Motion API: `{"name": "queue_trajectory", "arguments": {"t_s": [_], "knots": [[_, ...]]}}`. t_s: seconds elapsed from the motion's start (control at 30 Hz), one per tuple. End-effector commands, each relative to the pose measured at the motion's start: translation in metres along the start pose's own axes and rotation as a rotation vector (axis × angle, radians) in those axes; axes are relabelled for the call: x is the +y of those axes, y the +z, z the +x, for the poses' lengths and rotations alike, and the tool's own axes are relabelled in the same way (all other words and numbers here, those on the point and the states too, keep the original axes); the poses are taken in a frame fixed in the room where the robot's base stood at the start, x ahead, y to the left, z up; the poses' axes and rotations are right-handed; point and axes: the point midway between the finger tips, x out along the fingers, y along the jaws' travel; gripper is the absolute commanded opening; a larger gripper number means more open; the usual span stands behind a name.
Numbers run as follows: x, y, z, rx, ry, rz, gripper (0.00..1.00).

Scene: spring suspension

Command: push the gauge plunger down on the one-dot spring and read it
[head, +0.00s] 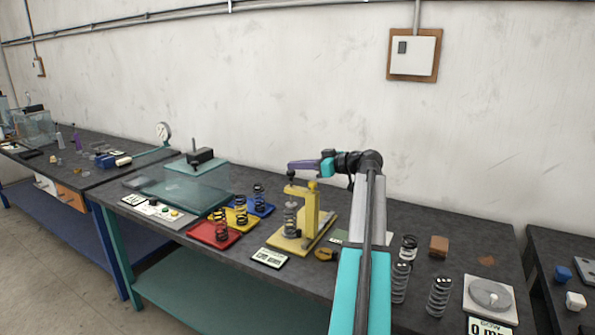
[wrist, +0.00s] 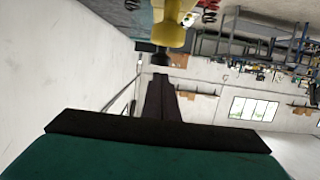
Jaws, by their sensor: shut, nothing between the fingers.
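The yellow gauge stand (head: 311,212) is upright on the bench, with a grey coil spring (head: 290,218) under its plunger (head: 290,177). The dots on this spring are too small to tell. A small display (head: 269,258) lies in front of the stand; its reading is not legible. My gripper (head: 291,166) is shut and empty, just above the plunger's top; I cannot tell whether it touches. In the wrist view, my dark fingers (wrist: 160,82) point at a yellow part of the gauge (wrist: 169,32).
At right are several loose springs (head: 438,297), a brown block (head: 439,245) and a round-plated device (head: 491,296). A glass tank (head: 185,187) stands farther left.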

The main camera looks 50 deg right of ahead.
Motion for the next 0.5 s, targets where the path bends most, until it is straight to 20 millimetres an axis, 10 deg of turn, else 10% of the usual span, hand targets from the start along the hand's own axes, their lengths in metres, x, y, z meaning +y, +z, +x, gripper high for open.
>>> {"name": "queue_trajectory", "arguments": {"t_s": [0.5], "knots": [[0.0,-0.028,-0.069,0.023,0.007,-0.008,0.0]]}}
